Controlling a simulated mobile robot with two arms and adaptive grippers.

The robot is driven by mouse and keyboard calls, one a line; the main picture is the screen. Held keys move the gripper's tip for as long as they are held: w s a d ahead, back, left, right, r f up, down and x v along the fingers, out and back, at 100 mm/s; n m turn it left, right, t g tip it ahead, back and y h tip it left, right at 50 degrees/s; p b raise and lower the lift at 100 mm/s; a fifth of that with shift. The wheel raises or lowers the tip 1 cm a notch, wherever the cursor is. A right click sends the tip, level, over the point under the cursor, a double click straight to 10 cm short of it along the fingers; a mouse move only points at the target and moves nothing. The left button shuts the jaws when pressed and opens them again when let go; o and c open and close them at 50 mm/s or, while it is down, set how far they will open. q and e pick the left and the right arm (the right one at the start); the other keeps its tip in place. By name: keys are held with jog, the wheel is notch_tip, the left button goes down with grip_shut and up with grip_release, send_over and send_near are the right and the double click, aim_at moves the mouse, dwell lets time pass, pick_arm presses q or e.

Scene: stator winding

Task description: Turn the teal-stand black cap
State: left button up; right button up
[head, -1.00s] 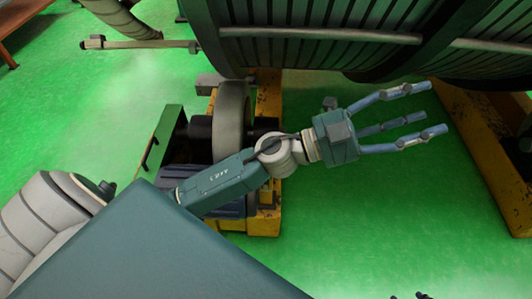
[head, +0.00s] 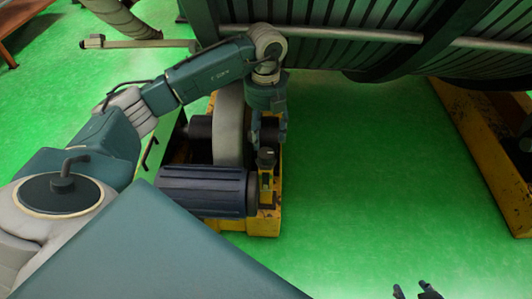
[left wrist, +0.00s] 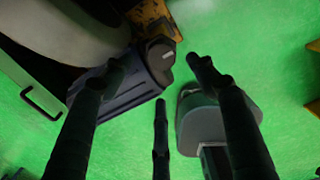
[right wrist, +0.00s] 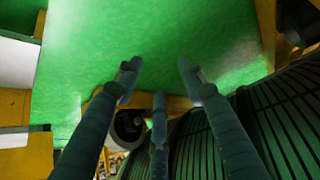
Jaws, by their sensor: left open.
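My left gripper (head: 268,142) points down beside the grey wheel, above the end of a ribbed dark blue motor (head: 205,190). Its three fingers are spread and empty in the left wrist view (left wrist: 160,75). The motor's dark end cap (left wrist: 160,60) shows between the fingertips there, with no clear contact. A small black piece (head: 265,157) sits by the yellow frame under the gripper in the head view. I cannot tell which dark part is the teal-stand black cap. My right gripper (right wrist: 158,75) has its fingers apart and empty; only its fingertips show in the head view (head: 415,292).
The grey wheel (head: 229,125) and yellow frame (head: 264,224) stand close to the left gripper. A large ribbed stator (head: 320,50) fills the top. Another yellow beam (head: 490,160) stands at right. Green floor (head: 360,190) between them is clear.

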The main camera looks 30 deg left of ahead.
aim_at(266, 153)
pick_arm(q)
notch_tip(266, 153, down, 9)
jog(key=shift+d+r+b, duration=0.1)
jog(key=shift+r+b, duration=0.05)
jog(key=shift+b, duration=0.85)
jog(key=shift+f, duration=0.25)
pick_arm(e)
jog(key=w+a+r+t+y, duration=0.1)
jog(key=w+a+r+t, duration=0.2)
jog(key=w+r+t, duration=0.3)
jog(key=shift+w+a+r+y, duration=0.35)
jog(key=shift+w+r+y, duration=0.05)
jog(key=shift+w+r, duration=1.4)
jog(key=shift+s, duration=0.1)
pick_arm(q)
jog(key=c, duration=1.1)
